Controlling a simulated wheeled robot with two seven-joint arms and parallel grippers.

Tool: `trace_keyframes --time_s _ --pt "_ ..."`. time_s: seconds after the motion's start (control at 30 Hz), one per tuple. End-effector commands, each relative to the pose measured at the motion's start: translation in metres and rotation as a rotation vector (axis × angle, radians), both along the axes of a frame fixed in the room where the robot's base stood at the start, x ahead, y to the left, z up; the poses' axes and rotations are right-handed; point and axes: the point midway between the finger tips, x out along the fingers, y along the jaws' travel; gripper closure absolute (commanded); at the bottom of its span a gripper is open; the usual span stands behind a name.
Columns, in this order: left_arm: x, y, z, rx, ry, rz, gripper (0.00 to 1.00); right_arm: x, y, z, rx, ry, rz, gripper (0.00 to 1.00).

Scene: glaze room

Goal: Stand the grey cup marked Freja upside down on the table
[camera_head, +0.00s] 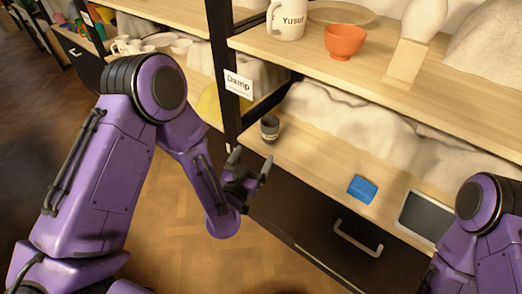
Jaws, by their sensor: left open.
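The small dark grey cup (269,129) stands on the lower wooden shelf, close to the black upright at its left end. A light label shows on its side, but its writing is too small to read. My left gripper (250,164) is open and empty, in front of the shelf's front edge, below and slightly left of the cup and apart from it. My right arm (478,222) comes in at the lower right; its gripper is out of the frame. No separate table can be made out.
A blue sponge-like block (362,189) and a dark-screened tablet (427,216) lie on the lower shelf. Crumpled pale cloth (370,125) covers its back. Above stand a white "Yusuf" mug (287,20) and an orange bowl (345,41). A "Damp" sign (238,84) hangs on the upright.

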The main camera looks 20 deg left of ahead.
Motion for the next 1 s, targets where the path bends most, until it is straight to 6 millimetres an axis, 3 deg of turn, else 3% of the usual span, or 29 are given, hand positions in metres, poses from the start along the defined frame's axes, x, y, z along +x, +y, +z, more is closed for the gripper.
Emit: trace_keyframes --time_s 0.27,0.7,1.0 --pt "0.041 -0.01 0.002 -0.003 0.001 -0.013 0.09 0.0 0.0 0.007 0.0 0.0 0.0 0.1" --pt "0.101 -0.012 -0.001 -0.001 0.002 -0.012 0.09 0.0 0.0 0.002 0.0 0.0 0.0 0.1" --pt "0.119 -0.012 0.0 0.0 0.004 -0.013 0.09 0.0 0.0 0.0 0.0 0.0 0.0 0.1"
